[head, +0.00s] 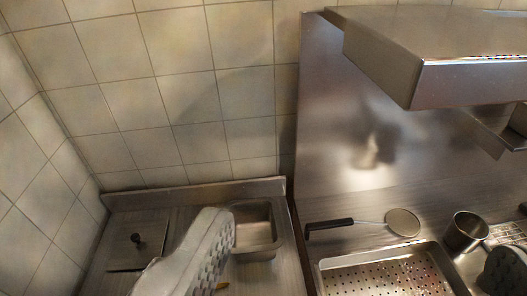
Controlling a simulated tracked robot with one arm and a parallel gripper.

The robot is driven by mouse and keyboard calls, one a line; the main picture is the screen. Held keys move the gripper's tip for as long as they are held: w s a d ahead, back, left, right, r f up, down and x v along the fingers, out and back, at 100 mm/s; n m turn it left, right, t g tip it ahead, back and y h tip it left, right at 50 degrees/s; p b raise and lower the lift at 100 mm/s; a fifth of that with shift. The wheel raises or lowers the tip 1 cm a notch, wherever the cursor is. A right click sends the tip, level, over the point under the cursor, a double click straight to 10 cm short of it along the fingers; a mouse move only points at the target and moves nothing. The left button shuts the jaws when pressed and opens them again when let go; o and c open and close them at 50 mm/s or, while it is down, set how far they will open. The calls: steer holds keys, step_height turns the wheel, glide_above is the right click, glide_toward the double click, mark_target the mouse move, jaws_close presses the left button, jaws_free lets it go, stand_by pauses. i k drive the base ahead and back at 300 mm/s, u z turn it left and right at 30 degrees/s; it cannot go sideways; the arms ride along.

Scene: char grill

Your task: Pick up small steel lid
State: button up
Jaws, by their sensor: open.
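A small steel lid (138,252) with a dark knob lies flat on the steel counter at the lower left, near the tiled corner. My gripper (362,250) is open, with its two textured fingers wide apart at the bottom of the view. The left finger is to the right of the lid and the right finger is at the far right edge. Nothing shows held between them. The lid's front edge is near the bottom of the view.
A rectangular steel pan (269,249) sits right of the lid, partly behind my left finger. A black-handled skimmer (403,222), a perforated tray (330,279) and a steel cup (465,232) are further right. A steel hood (470,80) overhangs the upper right. Tiled walls close the left and back.

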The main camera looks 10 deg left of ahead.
mark_target(137, 243)
steer(key=u, duration=1.15)
steer(key=k, duration=1.25)
steer(key=u, duration=0.3)
steer(key=i, duration=1.7)
steer(key=z, duration=0.5)
